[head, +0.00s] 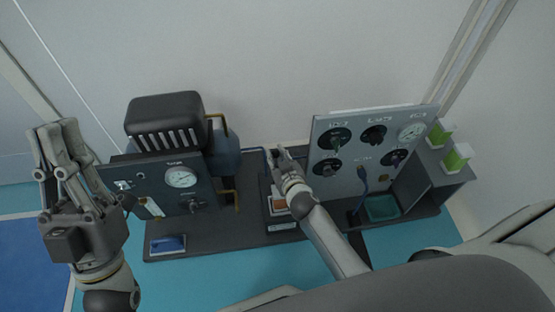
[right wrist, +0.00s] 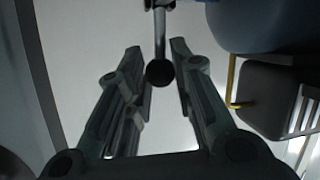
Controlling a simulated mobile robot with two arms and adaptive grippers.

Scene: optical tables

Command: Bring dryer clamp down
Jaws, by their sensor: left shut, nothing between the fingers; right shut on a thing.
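The dryer clamp's handle, a metal rod with a round black knob (right wrist: 160,72), shows at the top middle of the right wrist view, between the fingers. My right gripper (right wrist: 160,85) is shut on the knob. In the head view my right gripper (head: 280,156) is over the middle of the bench and hides most of the clamp. The dryer base (head: 282,227) with an orange-brown part (head: 279,203) shows below it. My left gripper (head: 56,130) is shut and empty, raised at the far left, away from the clamp.
A dark gauge panel (head: 172,187) with a black ribbed unit (head: 165,120) stands left of the clamp. A grey panel with dials (head: 350,170) stands close on the right. A blue item in a tray (head: 168,244) lies front left; green-labelled containers (head: 457,157) stand on the right shelf.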

